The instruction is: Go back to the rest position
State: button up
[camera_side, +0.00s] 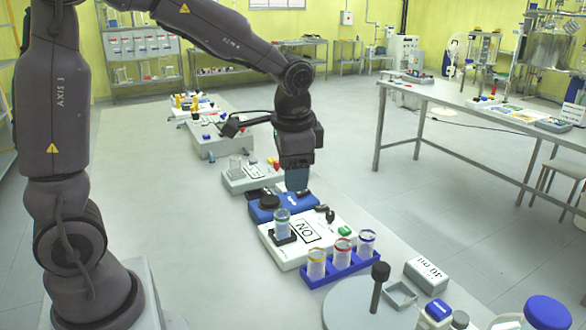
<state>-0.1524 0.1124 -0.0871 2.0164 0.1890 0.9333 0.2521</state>
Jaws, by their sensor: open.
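My arm reaches from the left over the row of lab equipment, bent at the elbow. My gripper (297,182) points down, above and near a blue device (290,208) with a black round top. The gripper is open, and its fingertips are small and hard to make out. I cannot tell whether it touches the device. A glass vessel with blue-green bands (282,224) stands upright in a dark holder on a white box (322,238) marked "NO", in front of the gripper and apart from it.
A blue rack (340,268) holds three glass reactors with yellow, red and blue rims. A dark upright post (378,285) stands on a round grey plate at the front. A white box (426,274) lies to its right. A long table (460,95) stands at right, with open floor between.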

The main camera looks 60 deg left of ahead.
jog(key=s+d+r+n+t+h, duration=0.1)
jog(key=s+d+r+t, duration=0.1)
jog(key=s, duration=0.5)
jog(key=s+d+r+n+t, duration=0.2)
jog(key=s+r, duration=0.3)
jog(key=s, duration=0.2)
jog(key=shift+s+d+t+h, duration=0.3)
jog(key=shift+d+h, duration=0.1)
dwell(0.9)
